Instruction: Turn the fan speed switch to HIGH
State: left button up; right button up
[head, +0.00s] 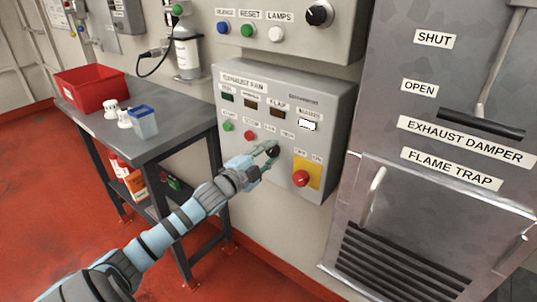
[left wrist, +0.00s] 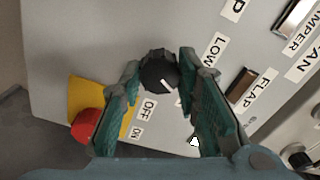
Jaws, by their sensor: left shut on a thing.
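The fan speed switch is a black round knob (head: 272,151) on the sloping front of the grey exhaust fan panel (head: 240,145). My left gripper (head: 266,155) is shut on this knob, with a finger on each side. The knob also shows in the left wrist view (left wrist: 159,73), between the fingertips, with a white mark on its lower edge. A LOW label (left wrist: 214,49) is beside the right finger there. The gripper hides part of the knob and nearby labels. I cannot read the knob's setting for sure. My right gripper is not in view.
A red push button on a yellow plate (head: 314,172) is close to the right of the knob. A grey table (head: 165,145) with a red bin (head: 92,88) stands left. The exhaust damper housing (head: 395,110) is on the right.

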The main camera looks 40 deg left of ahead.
pick_arm(q)
jog(key=shift+m, duration=0.4)
jog(key=o, duration=1.1)
jog(key=shift+o, duration=0.2)
jog(key=shift+d, duration=0.1)
